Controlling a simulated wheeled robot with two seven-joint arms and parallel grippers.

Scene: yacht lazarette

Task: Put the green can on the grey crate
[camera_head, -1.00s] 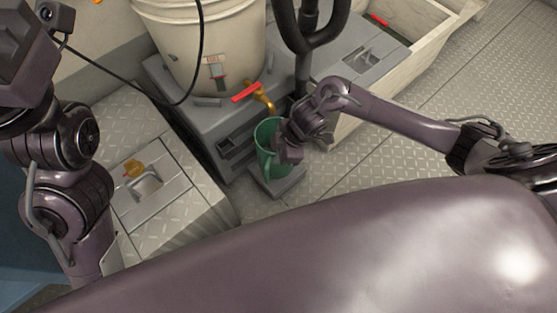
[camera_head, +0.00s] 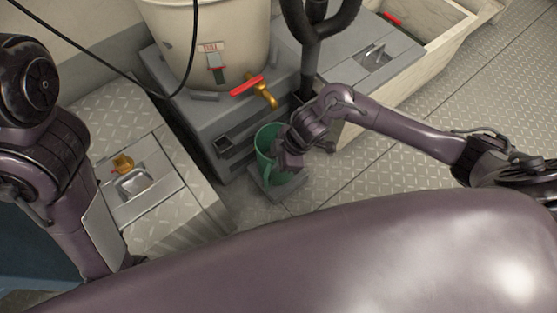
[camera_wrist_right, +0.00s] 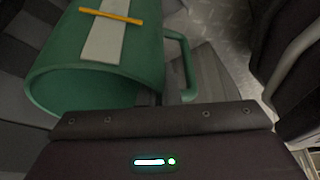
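The green can (camera_head: 267,144) has an open top and a side handle. In the head view it is low beside the grey box-like unit, over a small flat grey piece (camera_head: 278,188). I cannot tell whether it touches that piece or which grey thing is the crate. My right gripper (camera_head: 290,156) is at the can's right side. My right fingers are hidden there. My left gripper is out of view.
A grey box-like unit (camera_head: 207,118) carries a large white bucket (camera_head: 235,30) with a red-handled brass tap (camera_head: 262,92). A black looped post (camera_head: 311,60) stands close behind my right gripper. A pale locker (camera_head: 165,205) is at left. Patterned floor (camera_head: 470,85) is clear at right.

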